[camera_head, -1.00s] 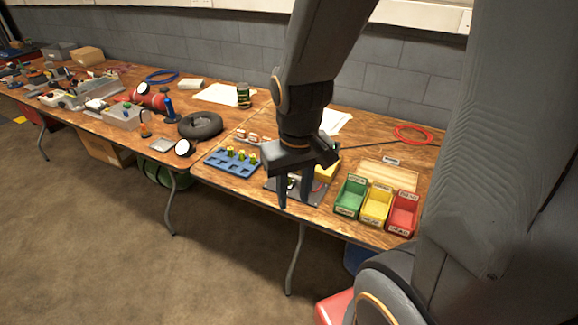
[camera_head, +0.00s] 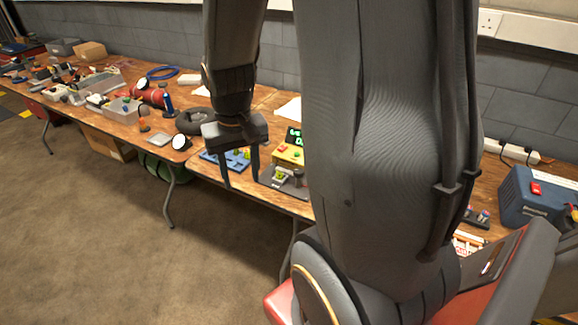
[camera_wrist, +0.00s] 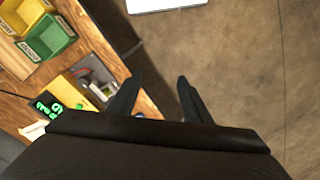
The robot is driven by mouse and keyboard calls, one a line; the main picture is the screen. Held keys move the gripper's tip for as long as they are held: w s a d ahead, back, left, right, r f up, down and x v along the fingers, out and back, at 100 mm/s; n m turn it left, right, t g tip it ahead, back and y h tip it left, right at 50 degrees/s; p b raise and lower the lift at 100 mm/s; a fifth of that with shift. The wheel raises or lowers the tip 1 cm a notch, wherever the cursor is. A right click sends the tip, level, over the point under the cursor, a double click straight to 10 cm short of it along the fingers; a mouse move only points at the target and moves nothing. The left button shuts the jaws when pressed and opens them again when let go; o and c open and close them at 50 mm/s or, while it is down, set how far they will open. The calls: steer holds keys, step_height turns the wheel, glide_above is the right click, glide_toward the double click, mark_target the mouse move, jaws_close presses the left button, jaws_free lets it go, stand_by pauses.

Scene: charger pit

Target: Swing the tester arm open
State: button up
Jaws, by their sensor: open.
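The tester is a yellow unit (camera_head: 290,153) with a green-digit display, on a dark base plate (camera_head: 284,186) near the table's front edge. A small yellow-green piece and a dark upright part, possibly the tester arm (camera_head: 298,176), show on the plate. The tester also shows in the wrist view (camera_wrist: 66,91), left of my fingers, with grey and red parts beside it. My gripper (camera_head: 241,183) is open and empty, fingers pointing down, left of the tester at the table's front edge. In the wrist view my gripper (camera_wrist: 160,88) has its fingers apart over the table edge and floor.
A blue tray (camera_head: 211,155) with yellow-green pieces stands behind my gripper. Green (camera_wrist: 50,37) and yellow (camera_wrist: 22,12) bins lie near the tester. A blue box (camera_head: 535,197) stands at the right. My own arm hides much of the table. Open floor lies in front.

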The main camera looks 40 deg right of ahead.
steer(key=w+d+f+m, duration=0.2)
steer(key=w+d+m, duration=0.15)
steer(key=d, duration=0.65)
steer(key=m+p, duration=0.1)
steer(key=m, duration=0.4)
glide_toward(299, 170)
steer(key=shift+w+a+f+n+g, duration=0.15)
steer(key=shift+w+n+g, duration=0.1)
steer(key=shift+w+g, duration=0.15)
steer(key=shift+s+d+f, duration=0.1)
steer(key=shift+d+f, duration=0.1)
steer(key=shift+d, duration=0.05)
steer(key=shift+f+p, duration=0.95)
steer(key=shift+f, duration=2.75)
jaws_close()
